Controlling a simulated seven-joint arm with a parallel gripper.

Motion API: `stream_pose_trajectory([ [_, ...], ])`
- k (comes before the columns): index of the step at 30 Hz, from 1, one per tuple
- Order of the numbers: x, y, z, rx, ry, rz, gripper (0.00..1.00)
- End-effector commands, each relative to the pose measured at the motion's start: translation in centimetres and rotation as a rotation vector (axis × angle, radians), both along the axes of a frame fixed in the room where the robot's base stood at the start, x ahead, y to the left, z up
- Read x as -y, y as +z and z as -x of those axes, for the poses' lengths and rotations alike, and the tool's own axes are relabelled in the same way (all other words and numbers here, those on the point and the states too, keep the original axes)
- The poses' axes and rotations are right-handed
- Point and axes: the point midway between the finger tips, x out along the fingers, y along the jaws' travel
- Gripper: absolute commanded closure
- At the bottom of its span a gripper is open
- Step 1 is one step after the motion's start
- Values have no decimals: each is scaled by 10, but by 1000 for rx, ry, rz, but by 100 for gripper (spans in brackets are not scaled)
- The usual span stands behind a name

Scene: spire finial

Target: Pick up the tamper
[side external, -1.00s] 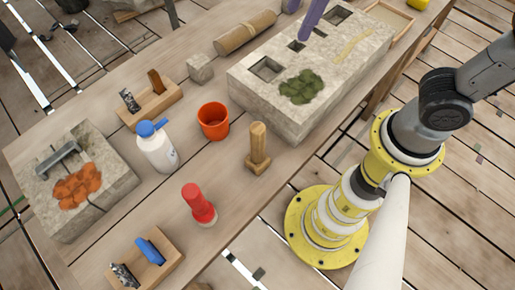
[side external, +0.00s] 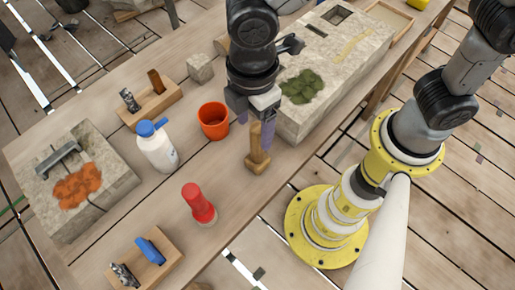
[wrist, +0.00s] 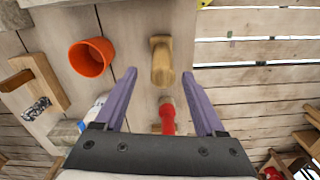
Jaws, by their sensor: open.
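The wooden tamper (side external: 257,160) stands upright on the bench near its front edge, with a round handle and a wider foot. My gripper (side external: 254,136) is open and points down at the tamper's handle in the side view. In the wrist view, the tamper (wrist: 161,62) shows between and just beyond the tips of the two purple fingers of my gripper (wrist: 159,75). Wood shows between the fingers, but they are spread and not closed on it. The handle's upper part is partly hidden by my gripper in the side view.
An orange cup (side external: 213,121) stands left of the tamper, and a red-topped bottle (side external: 199,203) stands in front-left. A stone block (side external: 310,110) with moss lies close on the right. A white bottle (side external: 157,148) with a blue cap stands farther left.

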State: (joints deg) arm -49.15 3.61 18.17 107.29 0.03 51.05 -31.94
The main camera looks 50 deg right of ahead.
Motion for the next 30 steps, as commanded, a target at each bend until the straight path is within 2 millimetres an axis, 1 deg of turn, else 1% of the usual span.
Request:
stream_pose_trajectory([
  [5, 1, -10, 1, 0, -1, 0, 28],
  [12, 5, -44, 5, -2, -1, 3, 28],
  [15, 5, -54, 4, 0, -1, 1, 28],
  [18, 5, -58, 4, 0, -1, 0, 28],
  [24, 4, -58, 4, 1, -1, -2, 28],
  [26, 4, -58, 4, 1, -1, -2, 37],
  [30, 4, -58, 4, 1, -1, -2, 62],
])
